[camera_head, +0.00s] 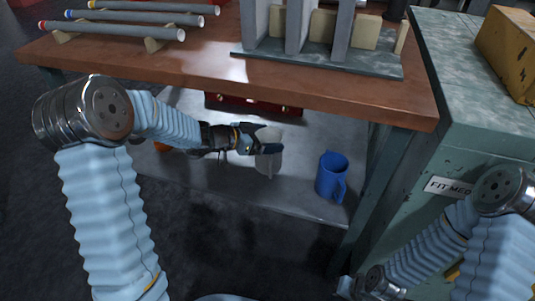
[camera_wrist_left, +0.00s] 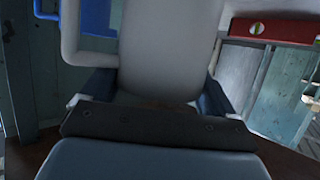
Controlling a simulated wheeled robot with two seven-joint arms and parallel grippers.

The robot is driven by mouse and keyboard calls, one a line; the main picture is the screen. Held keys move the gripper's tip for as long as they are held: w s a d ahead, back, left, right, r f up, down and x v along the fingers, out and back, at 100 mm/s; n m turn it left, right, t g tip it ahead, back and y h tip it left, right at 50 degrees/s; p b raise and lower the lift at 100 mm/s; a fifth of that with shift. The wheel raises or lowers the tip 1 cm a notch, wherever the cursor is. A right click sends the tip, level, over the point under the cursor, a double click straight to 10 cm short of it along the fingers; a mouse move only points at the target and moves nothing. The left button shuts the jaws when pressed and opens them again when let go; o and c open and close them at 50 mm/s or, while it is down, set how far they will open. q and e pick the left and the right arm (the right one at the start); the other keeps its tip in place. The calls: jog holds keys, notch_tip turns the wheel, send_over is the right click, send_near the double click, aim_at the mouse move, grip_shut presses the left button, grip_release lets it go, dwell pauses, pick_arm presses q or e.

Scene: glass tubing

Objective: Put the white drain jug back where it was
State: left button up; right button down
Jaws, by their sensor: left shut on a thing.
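The white drain jug (camera_head: 268,163) is at the lower shelf under the bench, upright or nearly so. My left gripper (camera_head: 262,146) is shut on it, with one finger on each side of its body. In the left wrist view the jug (camera_wrist_left: 160,45) fills the top middle between the dark blue fingers (camera_wrist_left: 155,92), and its handle shows at its left. I cannot tell whether its base touches the shelf.
A blue jug (camera_head: 332,175) stands on the lower shelf (camera_head: 225,180), right of the white jug. A red box (camera_head: 253,104) is behind, under the bench top (camera_head: 190,68). A green cabinet (camera_head: 462,125) borders the right. Glass tubes (camera_head: 125,32) lie on the bench.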

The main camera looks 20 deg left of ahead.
pick_arm(q)
jog(key=shift+f+b, duration=0.4)
jog(key=shift+f, duration=1.6)
jog(key=shift+f, duration=0.15)
jog(key=o, duration=1.7)
jog(key=shift+s+a+r, duration=0.1)
jog(key=shift+r, duration=0.1)
jog(key=p+v, duration=0.1)
jog(key=v, duration=1)
jog(key=shift+s+a+p, duration=0.25)
jog(key=shift+s+p, duration=0.05)
